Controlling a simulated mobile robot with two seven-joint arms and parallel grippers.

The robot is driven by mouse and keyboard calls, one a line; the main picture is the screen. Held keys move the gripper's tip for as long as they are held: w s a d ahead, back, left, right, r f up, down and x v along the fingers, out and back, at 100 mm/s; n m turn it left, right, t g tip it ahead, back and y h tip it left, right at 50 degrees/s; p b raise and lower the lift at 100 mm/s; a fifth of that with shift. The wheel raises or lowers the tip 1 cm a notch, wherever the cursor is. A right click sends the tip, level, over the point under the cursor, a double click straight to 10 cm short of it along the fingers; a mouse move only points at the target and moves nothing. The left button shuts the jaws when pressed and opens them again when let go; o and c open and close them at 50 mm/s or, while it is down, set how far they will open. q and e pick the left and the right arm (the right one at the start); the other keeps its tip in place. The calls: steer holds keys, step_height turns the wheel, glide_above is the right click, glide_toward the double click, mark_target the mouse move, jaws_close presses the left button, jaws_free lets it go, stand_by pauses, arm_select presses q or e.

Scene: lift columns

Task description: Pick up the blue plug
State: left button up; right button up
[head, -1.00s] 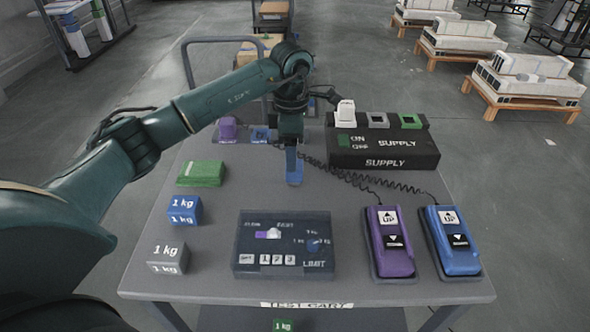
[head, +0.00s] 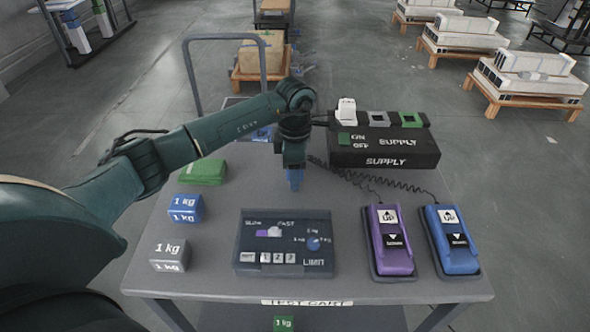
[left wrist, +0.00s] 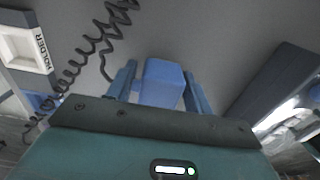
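The blue plug (left wrist: 162,84) shows in the left wrist view as a blue block between my two blue fingers. A narrow gap shows on its left side, and its right side is very close to the other finger. My left gripper (head: 294,178) is over the middle of the cart, behind the control panel, pointing down with its fingertips low near the top. In the head view the gripper mostly hides the plug, and the blue parts there are hard to tell apart. My right gripper is not in view.
The black supply box (head: 383,147) stands right of the gripper, with coiled cords (head: 355,178) running past. The control panel (head: 284,243) lies in front. Purple (head: 391,240) and blue (head: 452,239) pendants stand at right. Green (head: 203,172), blue (head: 185,208) and grey (head: 170,257) weights stand at left.

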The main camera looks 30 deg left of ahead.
arm_select(q)
steer(key=c, duration=0.8)
steer(key=shift+r, duration=0.15)
step_height(320, 180, up, 9)
steer(key=shift+r, duration=1.05)
